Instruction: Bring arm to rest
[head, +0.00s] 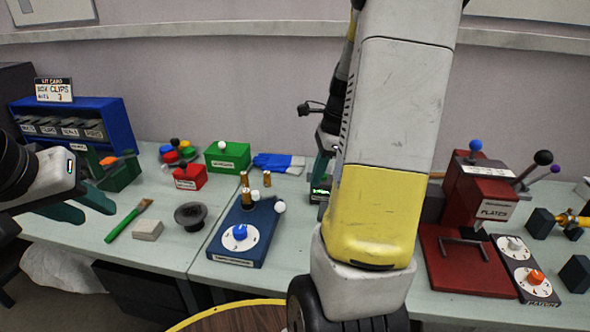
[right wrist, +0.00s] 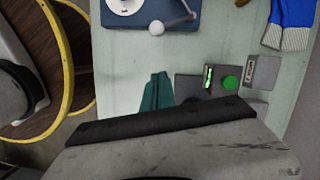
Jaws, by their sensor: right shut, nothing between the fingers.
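My left gripper (head: 88,207) shows at the left of the head view. Its two teal fingers are spread apart with nothing between them, over the table's left front part. My right arm (head: 390,140), grey with a yellow band, crosses the head view from top to bottom right of the middle. My right gripper is mostly hidden behind this arm in the head view. In the right wrist view, the teal fingertips of my right gripper (right wrist: 157,92) are together and empty, above the table beside a small grey device with a green button (right wrist: 230,83).
A blue pump base with a white dial (head: 240,238) stands left of my right arm. A blue rack (head: 115,115), green box (head: 227,157) and red box (head: 190,178) are further left. A dark red press (head: 470,265) stands right. A round yellow-rimmed brown top (head: 235,318) is in front.

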